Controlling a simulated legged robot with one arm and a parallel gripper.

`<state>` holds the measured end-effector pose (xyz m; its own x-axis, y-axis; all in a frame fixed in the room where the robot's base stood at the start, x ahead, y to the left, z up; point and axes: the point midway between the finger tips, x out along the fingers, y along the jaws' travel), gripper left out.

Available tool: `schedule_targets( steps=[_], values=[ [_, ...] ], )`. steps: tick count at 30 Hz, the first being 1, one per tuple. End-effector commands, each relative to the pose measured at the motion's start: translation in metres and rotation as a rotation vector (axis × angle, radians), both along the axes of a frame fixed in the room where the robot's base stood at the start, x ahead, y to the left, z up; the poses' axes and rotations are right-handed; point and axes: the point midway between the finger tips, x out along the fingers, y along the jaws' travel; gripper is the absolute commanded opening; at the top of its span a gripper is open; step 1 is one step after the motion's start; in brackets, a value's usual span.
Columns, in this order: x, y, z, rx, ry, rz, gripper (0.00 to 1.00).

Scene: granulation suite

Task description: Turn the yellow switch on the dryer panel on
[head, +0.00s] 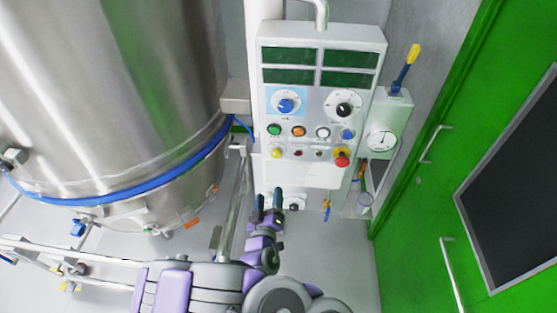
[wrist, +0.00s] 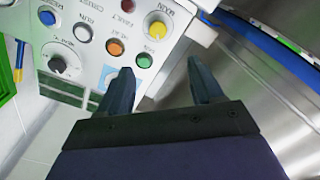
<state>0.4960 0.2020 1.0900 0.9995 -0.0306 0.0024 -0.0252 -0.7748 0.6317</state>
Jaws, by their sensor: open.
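The dryer panel (head: 318,110) is a light grey box with dark green displays, dials and rows of buttons. The yellow switch (head: 277,153) is a small round knob at the left of its lower row. In the wrist view the panel appears turned over, and the yellow switch (wrist: 157,30) shows near the top, ahead of the fingertips. My gripper (head: 268,200) is open and empty, below the panel's lower left part. In the wrist view its two fingers (wrist: 160,70) are apart, and neither visibly touches the switch.
A green button (wrist: 144,60) and an orange button (wrist: 115,47) are close to the left finger. A red emergency button (head: 342,159) is at the panel's lower right. A steel vessel (head: 120,90) with a blue band stands left; a green door (head: 440,160) is right.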

Motion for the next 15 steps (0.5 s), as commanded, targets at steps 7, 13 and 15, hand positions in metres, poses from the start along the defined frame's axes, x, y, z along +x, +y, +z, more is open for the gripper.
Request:
schedule_targets(
  steps=[7,13,15],
  values=[
    [0.027,-0.007,-0.002,0.007,-0.003,-0.004,0.66],
    [0.035,-0.004,-0.005,0.013,0.003,0.001,0.66],
    [0.038,-0.002,-0.005,0.013,0.002,0.005,0.66]
  ],
)
